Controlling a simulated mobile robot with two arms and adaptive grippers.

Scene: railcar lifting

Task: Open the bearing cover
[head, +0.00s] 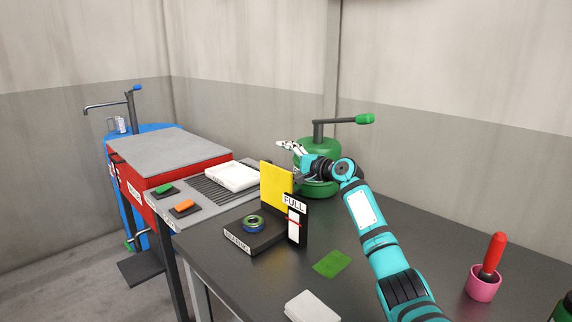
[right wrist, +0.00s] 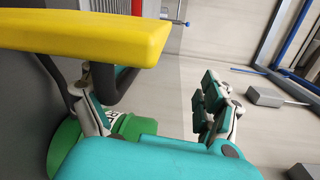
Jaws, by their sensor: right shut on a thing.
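The yellow bearing cover (head: 275,186) stands upright at the back of the black bearings box (head: 262,240), and a bearing (head: 253,223) shows in the box. In the right wrist view the cover (right wrist: 90,38) fills the top left, with a dark curved handle (right wrist: 133,82) on it. My right gripper (head: 292,162) is behind the cover, shut on its handle. In the right wrist view the handle runs between its fingers (right wrist: 155,105), close to the left one. The exact contact is partly hidden. My left gripper is not in view.
A green pump (head: 318,186) with a lever stands close behind my right gripper. A FULL gauge (head: 293,222) stands beside the box. A green cloth (head: 332,263), a white block (head: 311,306) and a pink cup (head: 482,288) sit on the dark table. A red cabinet is at left.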

